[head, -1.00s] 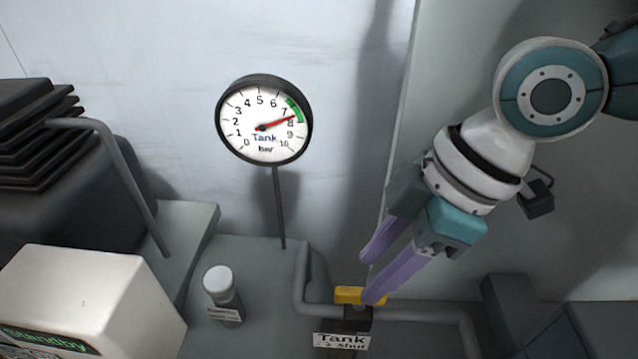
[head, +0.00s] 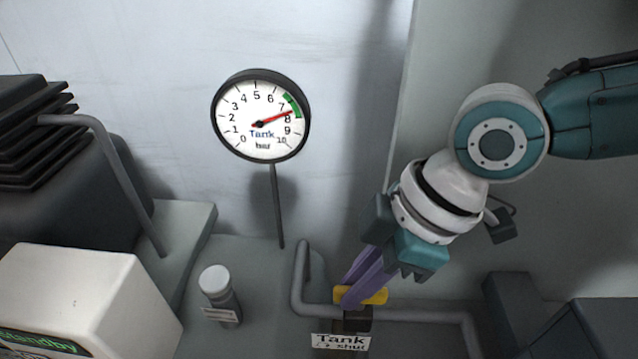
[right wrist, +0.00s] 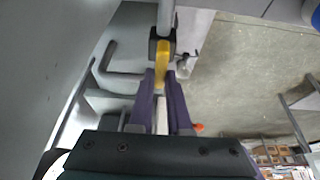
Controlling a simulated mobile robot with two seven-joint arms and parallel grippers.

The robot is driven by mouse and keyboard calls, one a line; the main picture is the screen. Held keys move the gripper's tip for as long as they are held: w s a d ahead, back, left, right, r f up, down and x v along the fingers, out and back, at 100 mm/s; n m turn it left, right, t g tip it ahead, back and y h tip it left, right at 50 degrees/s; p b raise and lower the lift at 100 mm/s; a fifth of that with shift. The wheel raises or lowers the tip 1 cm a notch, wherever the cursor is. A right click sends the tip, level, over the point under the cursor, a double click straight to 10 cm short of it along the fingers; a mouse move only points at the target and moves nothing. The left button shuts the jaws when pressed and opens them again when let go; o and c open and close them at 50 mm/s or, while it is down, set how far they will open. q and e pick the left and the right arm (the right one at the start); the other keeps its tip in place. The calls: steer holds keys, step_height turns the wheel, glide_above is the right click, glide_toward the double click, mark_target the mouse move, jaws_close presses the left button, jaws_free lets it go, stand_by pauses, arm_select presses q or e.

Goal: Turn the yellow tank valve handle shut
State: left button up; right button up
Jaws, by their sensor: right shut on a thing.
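The yellow tank valve handle (head: 374,295) sits on a dark valve body (head: 357,320) on a grey pipe, above a label reading "Tank" and "shut" (head: 341,341). The handle lies crosswise in the head view, roughly along the pipe. My right gripper (head: 357,291) reaches down to it with purple fingers, which are shut on the handle. In the right wrist view the yellow handle (right wrist: 162,62) runs between the purple fingertips (right wrist: 161,77). The fingers hide part of the handle in the head view. My left gripper is not in view.
A round Tank gauge (head: 261,117) on a post has its red needle near 8. A white-capped bottle (head: 220,294) stands left of the valve. A white box with a "Standby" display (head: 85,295) and a dark finned machine (head: 50,190) are at left. Dark blocks (head: 520,305) stand right.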

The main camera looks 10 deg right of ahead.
steer(key=shift+r, duration=0.1)
jaws_close()
steer(key=shift+r+m+p, duration=0.1)
steer(key=shift+m+p, duration=0.3)
steer(key=shift+p, duration=0.35)
steer(key=m+t+p, duration=0.1)
steer(key=m+p, duration=0.1)
steer(key=p, duration=0.1)
steer(key=m+t+h+p, duration=0.1)
steer(key=m+p, duration=0.2)
steer(key=shift+r+m+p, duration=0.1)
steer(key=shift+m+p, duration=0.2)
steer(key=shift+p, duration=0.1)
steer(key=m+h+p, duration=0.1)
steer(key=m+p, duration=0.1)
steer(key=shift+m+t, duration=0.3)
steer(key=shift+m, duration=0.1)
steer(key=m, duration=0.1)
steer(key=m+h+p, duration=0.1)
steer(key=m, duration=0.1)
steer(key=shift+w+d+f+m+t, duration=0.1)
steer(key=shift+f+m+t, duration=0.15)
steer(key=shift+m+t, duration=0.05)
steer(key=shift+m+h, duration=0.6)
steer(key=shift+m, duration=0.6)
steer(key=shift+d+m+h, duration=0.2)
steer(key=shift+m+h, duration=0.4)
steer(key=shift+m, duration=0.8)
